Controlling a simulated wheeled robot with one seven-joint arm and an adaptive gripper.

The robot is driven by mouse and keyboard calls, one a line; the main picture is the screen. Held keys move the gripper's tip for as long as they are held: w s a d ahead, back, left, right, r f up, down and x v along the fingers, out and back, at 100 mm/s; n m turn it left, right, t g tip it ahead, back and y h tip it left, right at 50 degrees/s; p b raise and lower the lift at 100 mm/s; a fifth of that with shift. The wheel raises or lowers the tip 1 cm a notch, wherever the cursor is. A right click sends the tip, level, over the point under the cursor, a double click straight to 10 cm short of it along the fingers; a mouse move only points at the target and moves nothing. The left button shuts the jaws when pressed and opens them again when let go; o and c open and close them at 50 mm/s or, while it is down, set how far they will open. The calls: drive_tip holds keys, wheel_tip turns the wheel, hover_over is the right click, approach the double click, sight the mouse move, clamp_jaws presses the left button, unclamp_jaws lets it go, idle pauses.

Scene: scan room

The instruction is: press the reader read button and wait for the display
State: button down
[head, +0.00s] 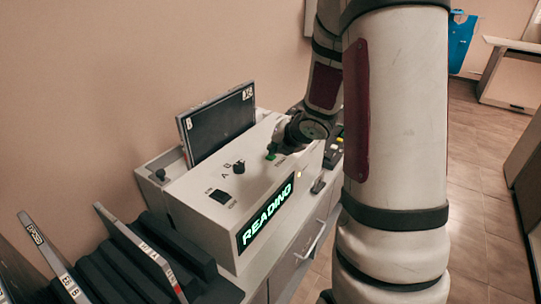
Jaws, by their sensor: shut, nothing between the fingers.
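The reader (197,203) is a pale box on a cabinet top against the wall. Its front display (266,215) is lit and shows "READING" in green-white letters. A small yellow light (299,174) glows beside the display. A green button (271,155) shows on the reader's top, right under the end of my arm. My gripper (277,146) is over this button, with its fingertips small and mostly hidden by the wrist. I cannot tell whether the tips touch the button. A dark plate or cassette (217,125) stands upright in the reader's back slot.
A black knob (239,167) marked A and B sits on the reader's top. A dark rack (150,262) with upright plates stands at the lower left. My arm hides part of the right side. Open floor (487,190) lies to the right.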

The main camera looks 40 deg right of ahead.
drive_tip(key=shift+r, duration=0.1)
drive_tip(key=shift+r+p, duration=0.85)
wheel_tip(320, 180, up, 4)
drive_tip(key=p, duration=0.4)
drive_tip(key=shift+s+r, duration=0.1)
drive_tip(key=shift+r, duration=0.1)
drive_tip(key=shift+r+p, duration=0.3)
drive_tip(key=shift+p, duration=0.05)
idle(0.6)
